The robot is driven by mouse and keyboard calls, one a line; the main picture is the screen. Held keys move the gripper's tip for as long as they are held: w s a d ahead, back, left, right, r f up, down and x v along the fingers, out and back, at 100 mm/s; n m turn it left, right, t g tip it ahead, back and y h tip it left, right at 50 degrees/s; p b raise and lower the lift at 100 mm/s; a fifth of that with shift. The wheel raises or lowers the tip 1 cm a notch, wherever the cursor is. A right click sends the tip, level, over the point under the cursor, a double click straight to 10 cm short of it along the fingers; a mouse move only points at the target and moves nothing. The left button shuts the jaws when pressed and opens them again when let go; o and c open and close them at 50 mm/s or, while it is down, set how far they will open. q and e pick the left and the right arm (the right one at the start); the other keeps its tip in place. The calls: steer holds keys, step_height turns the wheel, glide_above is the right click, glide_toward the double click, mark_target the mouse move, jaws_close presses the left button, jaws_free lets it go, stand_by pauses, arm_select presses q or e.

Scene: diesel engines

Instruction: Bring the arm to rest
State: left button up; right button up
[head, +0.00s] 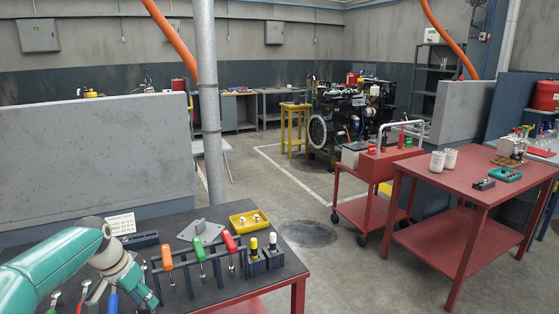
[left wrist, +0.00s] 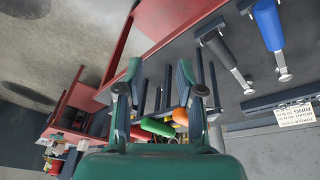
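My teal left arm comes in from the lower left of the head view. Its gripper (head: 146,290) is low over the near part of the dark workbench (head: 222,288), left of the orange-handled tool (head: 167,257). In the left wrist view the two fingers (left wrist: 160,72) are spread apart with nothing seen between their tips. A green handle (left wrist: 158,127) and an orange handle (left wrist: 180,117) show beyond the gripper. My right gripper is in neither view.
On the bench stand a green-handled tool (head: 198,249), a red-handled tool (head: 229,241) and a yellow tray (head: 236,223).

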arm_select(q)
steer(key=s+d+f+g+h+b, duration=0.15)
steer(key=s+d+f, duration=0.3)
steer(key=f, duration=0.55)
steer(key=s+d+f+g+b, duration=0.15)
steer(key=s+d+f, duration=0.3)
steer(key=f, duration=0.45)
steer(key=s+d+f+g+b, duration=0.15)
steer(key=s+d+f, duration=0.3)
steer(key=f, duration=0.55)
steer(key=s+d+f+n+t+b, duration=0.1)
steer(key=s+d+f+n, duration=0.2)
steer(key=s, duration=0.5)
steer(key=s+d+f+n+t+b, duration=0.1)
steer(key=s+d+f+n, duration=0.2)
steer(key=s+f, duration=0.3)
steer(key=shift+s+d+h, duration=0.25)
steer(key=shift+s+h, duration=0.1)
steer(key=shift+s, duration=1.3)
